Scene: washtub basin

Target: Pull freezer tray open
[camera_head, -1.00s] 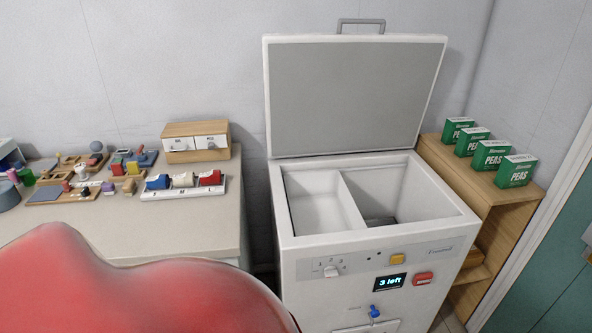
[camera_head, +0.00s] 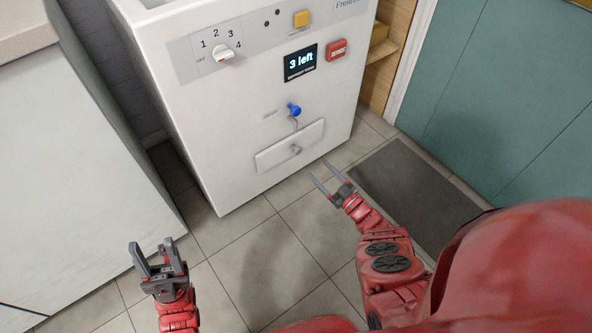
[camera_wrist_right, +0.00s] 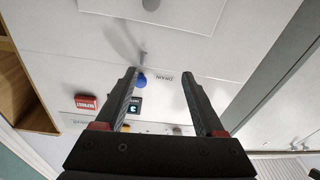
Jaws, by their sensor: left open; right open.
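The freezer tray (camera_head: 275,153) is a white rectangular panel low on the white freezer's front (camera_head: 235,120), with a small grey knob (camera_head: 296,149). It looks flush with the front. A blue-headed drain knob (camera_head: 293,109) sits above it. My right gripper (camera_head: 319,170) is open and empty, just right of and in front of the tray, apart from the knob. In the right wrist view the tray (camera_wrist_right: 190,12) is at the top, its knob (camera_wrist_right: 150,4) at the edge, beyond the open fingers (camera_wrist_right: 159,72). My left gripper (camera_head: 152,245) is open and empty at lower left, over the floor.
A dial (camera_head: 223,54), an orange button (camera_head: 301,19), a "3 left" display (camera_head: 300,62) and a red button (camera_head: 337,49) are on the freezer's upper front. A pale counter (camera_head: 70,180) stands left. A dark mat (camera_head: 415,190) lies right. The tiled floor in front is clear.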

